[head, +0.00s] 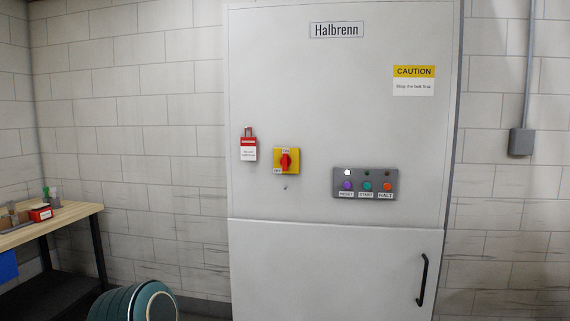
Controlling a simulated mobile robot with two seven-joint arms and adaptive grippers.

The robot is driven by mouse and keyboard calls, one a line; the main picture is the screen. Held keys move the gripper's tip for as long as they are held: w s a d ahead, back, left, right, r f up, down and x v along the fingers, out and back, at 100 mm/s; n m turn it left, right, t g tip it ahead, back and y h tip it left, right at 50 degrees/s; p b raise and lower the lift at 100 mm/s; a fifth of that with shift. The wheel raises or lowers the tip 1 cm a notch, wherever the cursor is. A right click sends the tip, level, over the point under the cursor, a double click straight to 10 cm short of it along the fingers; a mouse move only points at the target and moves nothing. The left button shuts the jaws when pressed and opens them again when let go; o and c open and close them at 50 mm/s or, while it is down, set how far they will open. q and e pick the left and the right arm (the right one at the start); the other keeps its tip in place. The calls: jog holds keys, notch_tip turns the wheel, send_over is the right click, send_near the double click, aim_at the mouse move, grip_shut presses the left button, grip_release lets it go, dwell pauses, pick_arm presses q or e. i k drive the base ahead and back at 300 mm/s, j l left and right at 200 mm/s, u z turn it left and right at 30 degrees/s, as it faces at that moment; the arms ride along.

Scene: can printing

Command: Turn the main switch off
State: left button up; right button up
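The main switch is a red rotary handle (286,160) on a yellow square plate (295,172) on the front of the light grey cabinet (340,120). The handle stands roughly upright, toward the ON label at the top of the plate. The OFF label (277,171) is at the plate's lower left. A small dark round spot shows on the cabinet just below the plate. Neither of my grippers is in view, and nothing covers the switch.
A red-and-white tag (249,150) hangs left of the switch. A control panel (365,182) has RESET, START and HALT buttons; its left lamp glows white. A yellow caution sign (414,81) mentions stopping the belt. A teal ribbed shape, unclear what, rises at bottom left near a workbench (75,214).

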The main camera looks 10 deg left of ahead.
aim_at(286, 162)
jog(key=i+l+u, duration=0.2)
jog(key=i, duration=0.35)
jog(key=i+l+u, duration=0.2)
jog(key=i+l, duration=0.15)
jog(key=i, duration=0.25)
jog(key=i+l+u, duration=0.2)
jog(key=i+l, duration=0.25)
jog(key=i, duration=0.05)
